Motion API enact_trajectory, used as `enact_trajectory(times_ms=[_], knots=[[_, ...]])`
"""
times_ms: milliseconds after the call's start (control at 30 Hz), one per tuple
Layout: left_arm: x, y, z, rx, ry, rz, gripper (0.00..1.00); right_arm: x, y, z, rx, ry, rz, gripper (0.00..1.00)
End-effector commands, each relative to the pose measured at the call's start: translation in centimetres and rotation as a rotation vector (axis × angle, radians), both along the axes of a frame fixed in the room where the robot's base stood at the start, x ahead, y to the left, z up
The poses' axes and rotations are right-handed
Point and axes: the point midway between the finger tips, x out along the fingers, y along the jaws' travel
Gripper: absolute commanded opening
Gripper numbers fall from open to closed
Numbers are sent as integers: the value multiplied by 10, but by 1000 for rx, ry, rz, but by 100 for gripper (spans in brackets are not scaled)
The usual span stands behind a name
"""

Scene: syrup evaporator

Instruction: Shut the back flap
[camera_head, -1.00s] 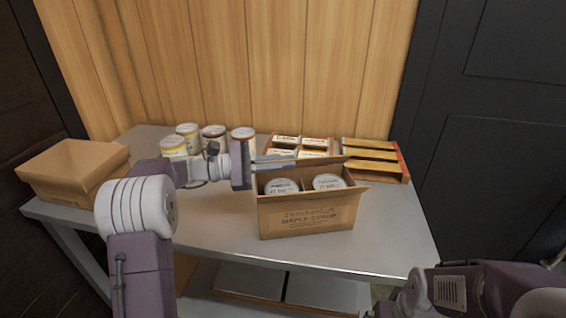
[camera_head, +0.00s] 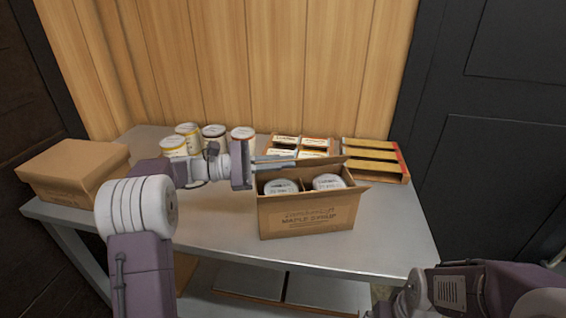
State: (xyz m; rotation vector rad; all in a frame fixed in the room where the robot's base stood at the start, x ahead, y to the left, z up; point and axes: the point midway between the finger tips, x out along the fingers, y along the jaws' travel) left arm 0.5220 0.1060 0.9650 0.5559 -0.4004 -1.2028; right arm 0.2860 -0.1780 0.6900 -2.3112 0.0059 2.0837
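An open cardboard box (camera_head: 308,217) marked maple syrup stands on the metal table, with white-lidded cans (camera_head: 327,182) inside. Its back flap (camera_head: 318,162) stands up along the rear edge. A side flap (camera_head: 362,188) sticks out at the right. My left gripper (camera_head: 285,160) reaches in from the left, its fingers level at the back flap's left part. I cannot tell whether they touch the flap, or how far apart they are. My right arm (camera_head: 450,290) shows at the lower right, but its fingertips are not visible.
Several cans (camera_head: 187,135) stand behind my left arm. A closed cardboard box (camera_head: 75,165) sits at the table's left end. A box of small cartons (camera_head: 315,142) and a yellow-slatted rack (camera_head: 372,166) stand behind the open box. The table (camera_head: 390,235) is clear at front right.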

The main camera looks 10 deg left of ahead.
Motion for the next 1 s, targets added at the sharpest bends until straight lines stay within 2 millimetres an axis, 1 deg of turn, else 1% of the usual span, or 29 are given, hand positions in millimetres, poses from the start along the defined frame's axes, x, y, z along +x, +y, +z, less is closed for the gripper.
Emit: enact_trajectory(times_ms=[167,233,267,400,500,600,833,867,900,933,1000], knots=[[0,0,-1,1,1,0,0,0,0,0,0,0,0,97],[-1,0,-3,5,-11,0,0,0,0,-3,0,0,0,97],[-1,0,-5,12,-33,0,0,0,0,-8,0,0,0,97],[-8,-2,-17,73,-217,1,0,0,0,-34,0,0,0,97],[-10,-3,-17,106,-315,1,0,0,0,-43,0,0,0,97],[-11,-4,-15,119,-353,1,0,0,0,-43,0,0,0,97],[-11,-4,-13,119,-352,0,0,0,0,-41,0,0,0,97],[-11,-4,-13,119,-352,0,9,0,0,-41,0,0,0,97],[-11,-4,-13,119,-352,0,20,0,0,-41,0,0,0,97],[-11,-4,-13,119,-352,0,25,0,0,-41,0,0,0,97],[-11,-4,-13,119,-351,0,25,0,0,-41,0,0,0,97]])
